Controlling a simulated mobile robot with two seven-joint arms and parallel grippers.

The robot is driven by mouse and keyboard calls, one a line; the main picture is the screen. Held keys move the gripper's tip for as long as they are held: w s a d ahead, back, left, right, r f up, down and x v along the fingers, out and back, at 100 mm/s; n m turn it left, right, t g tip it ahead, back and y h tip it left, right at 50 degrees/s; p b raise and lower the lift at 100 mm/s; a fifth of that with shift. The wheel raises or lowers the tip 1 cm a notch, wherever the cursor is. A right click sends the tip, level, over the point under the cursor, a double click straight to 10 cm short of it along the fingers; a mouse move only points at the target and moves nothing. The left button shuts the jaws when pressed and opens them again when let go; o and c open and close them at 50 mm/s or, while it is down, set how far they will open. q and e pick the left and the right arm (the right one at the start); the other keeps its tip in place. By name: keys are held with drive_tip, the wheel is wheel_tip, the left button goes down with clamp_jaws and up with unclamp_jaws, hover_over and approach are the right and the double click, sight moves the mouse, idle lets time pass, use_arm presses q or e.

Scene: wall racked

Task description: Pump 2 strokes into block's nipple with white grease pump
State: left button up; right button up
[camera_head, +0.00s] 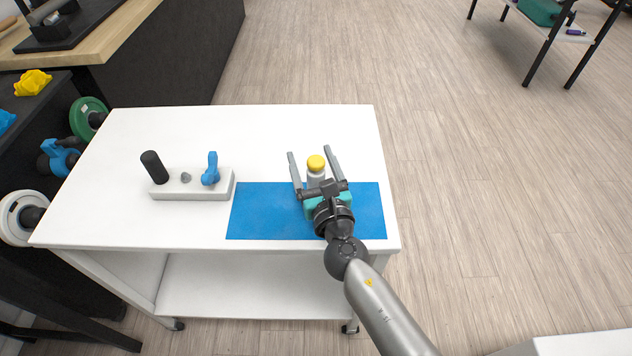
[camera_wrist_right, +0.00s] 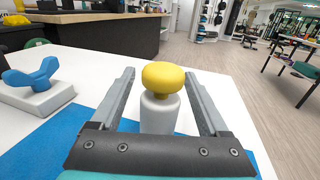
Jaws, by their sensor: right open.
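A pale cylinder with a yellow mushroom cap (camera_head: 316,164), apparently the white grease pump, stands upright near the back edge of a blue mat. My right gripper (camera_head: 313,157) is open, with one finger on each side of it. In the right wrist view the pump (camera_wrist_right: 160,108) stands between the fingers, with gaps visible on both sides. Its base is hidden behind the gripper. A long white block (camera_head: 200,188) lies on the table to the left, carrying a black post, a small grey nub, apparently the nipple (camera_head: 186,177), and a blue winged knob (camera_head: 211,170). My left gripper is not in view.
The white table (camera_head: 270,130) is clear behind the pump and block. The blue mat (camera_head: 265,212) is bare on its left. A teal patch (camera_head: 312,208) shows beneath my right gripper; I cannot tell what it belongs to. A dark rack with discs (camera_head: 88,118) stands along the left.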

clamp_jaws()
idle(0.6)
